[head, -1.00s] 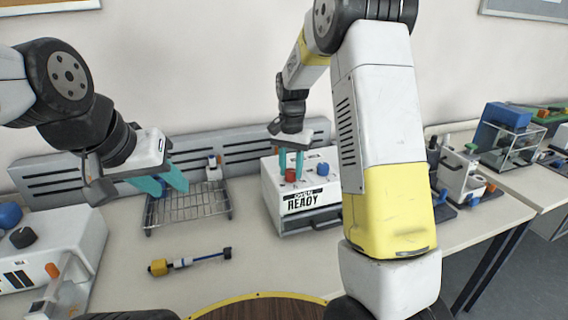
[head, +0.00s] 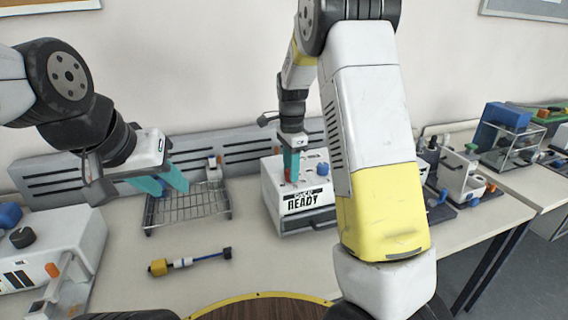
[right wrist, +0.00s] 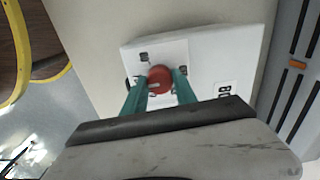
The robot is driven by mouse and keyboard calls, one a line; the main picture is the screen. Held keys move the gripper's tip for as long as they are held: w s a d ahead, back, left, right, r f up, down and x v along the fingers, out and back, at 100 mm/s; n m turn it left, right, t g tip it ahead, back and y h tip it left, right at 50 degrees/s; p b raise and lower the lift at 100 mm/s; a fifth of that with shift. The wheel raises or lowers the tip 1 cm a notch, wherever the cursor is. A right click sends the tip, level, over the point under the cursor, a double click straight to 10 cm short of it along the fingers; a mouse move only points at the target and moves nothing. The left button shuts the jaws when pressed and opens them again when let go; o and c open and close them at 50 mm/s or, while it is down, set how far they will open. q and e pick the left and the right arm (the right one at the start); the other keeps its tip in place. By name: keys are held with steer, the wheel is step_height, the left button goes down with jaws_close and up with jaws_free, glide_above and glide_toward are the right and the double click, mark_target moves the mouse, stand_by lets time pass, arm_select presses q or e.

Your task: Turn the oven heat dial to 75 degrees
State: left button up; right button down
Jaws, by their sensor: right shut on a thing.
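The white oven (head: 270,195) with a label reading "OVEN READY" stands on the bench near the middle of the head view. Its red heat dial (right wrist: 160,78) is on the top face; in the head view it is mostly hidden behind the fingers. My right gripper (head: 291,174) points down at the oven and is shut on the red dial; in the right wrist view its teal fingers (right wrist: 160,88) sit on both sides of the dial. The dial's printed marks are too small to read. My left gripper (head: 168,186) is open and empty above the wire rack.
A wire rack (head: 190,212) stands left of the oven. A yellow and blue tool (head: 190,262) lies on the bench in front. A white machine with dials (head: 55,250) is at the left. Several devices and a clear box (head: 512,140) stand at the right.

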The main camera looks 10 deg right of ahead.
steer(key=shift+m, duration=0.3)
stand_by(0.4)
steer(key=c, duration=1)
jaws_free()
step_height(320, 180, up, 8)
steer(key=shift+f, duration=0.25)
steer(key=shift+r, duration=0.2)
